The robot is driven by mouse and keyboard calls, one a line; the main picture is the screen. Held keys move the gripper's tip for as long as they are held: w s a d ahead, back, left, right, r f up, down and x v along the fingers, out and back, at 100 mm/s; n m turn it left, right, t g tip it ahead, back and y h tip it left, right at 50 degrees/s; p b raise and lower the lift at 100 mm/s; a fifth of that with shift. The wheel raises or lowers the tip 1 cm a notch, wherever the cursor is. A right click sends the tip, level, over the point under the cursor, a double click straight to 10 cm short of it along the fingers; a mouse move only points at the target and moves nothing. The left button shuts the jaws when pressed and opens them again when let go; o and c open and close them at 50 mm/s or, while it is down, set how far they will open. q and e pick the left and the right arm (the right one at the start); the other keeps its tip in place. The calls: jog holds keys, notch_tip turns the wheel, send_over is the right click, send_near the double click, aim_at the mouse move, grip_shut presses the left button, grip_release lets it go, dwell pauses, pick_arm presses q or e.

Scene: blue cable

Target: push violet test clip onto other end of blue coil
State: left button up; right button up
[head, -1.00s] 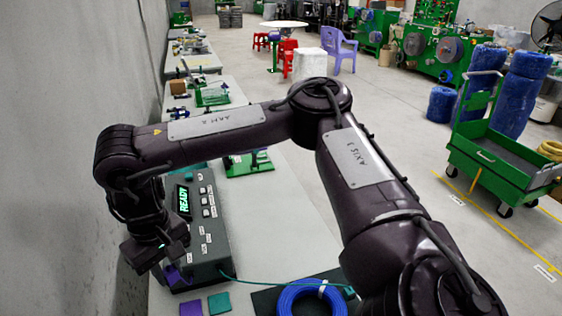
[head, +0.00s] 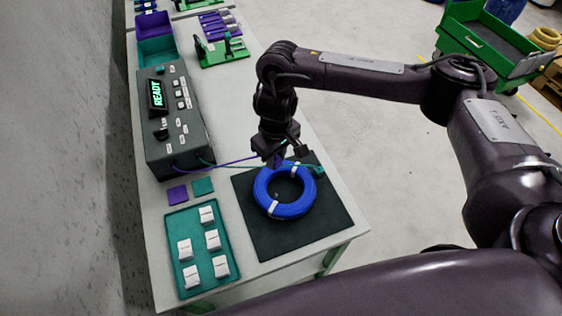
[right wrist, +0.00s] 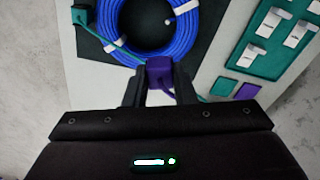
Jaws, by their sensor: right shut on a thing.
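The blue coil (head: 262,186) lies on a black mat (head: 248,233) with white ties around it. A teal clip (head: 319,170) sits at its right edge on a teal lead; it also shows in the right wrist view (right wrist: 83,15). My right gripper (head: 277,155) is shut on the violet test clip (right wrist: 159,71) at the far edge of the coil. The clip's violet lead runs to the tester (head: 180,130). In the right wrist view, a small pale-tipped piece (right wrist: 169,21) shows inside the coil's ring (right wrist: 118,48). Whether the clip touches the coil is unclear. My left gripper is not in view.
The tester's display reads READY. Violet (head: 177,194) and teal (head: 203,186) squares lie before it. A teal tray (head: 179,222) with several white pieces is left of the mat. Bins (head: 157,49) stand behind the tester. The table's right edge is close to the mat.

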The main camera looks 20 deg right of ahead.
jog(key=n+p, duration=0.1)
send_over(276, 195)
notch_tip(276, 195, down, 5)
notch_tip(276, 195, down, 4)
jog(key=b, duration=0.5)
jog(key=shift+w+f, duration=0.1)
jog(key=shift+w, duration=0.05)
jog(key=shift+f, duration=0.7)
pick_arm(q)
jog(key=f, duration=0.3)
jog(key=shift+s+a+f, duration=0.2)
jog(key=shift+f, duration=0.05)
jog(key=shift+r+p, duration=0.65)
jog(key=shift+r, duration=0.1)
pick_arm(e)
jog(key=shift+f, duration=0.15)
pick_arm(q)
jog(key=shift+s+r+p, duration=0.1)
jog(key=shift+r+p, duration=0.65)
pick_arm(e)
jog(key=shift+d+f, duration=0.1)
jog(key=shift+f, duration=0.6)
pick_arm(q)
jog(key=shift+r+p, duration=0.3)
pick_arm(e)
jog(key=shift+r, duration=0.2)
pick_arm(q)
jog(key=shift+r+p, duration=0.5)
pick_arm(e)
jog(key=shift+r, duration=0.35)
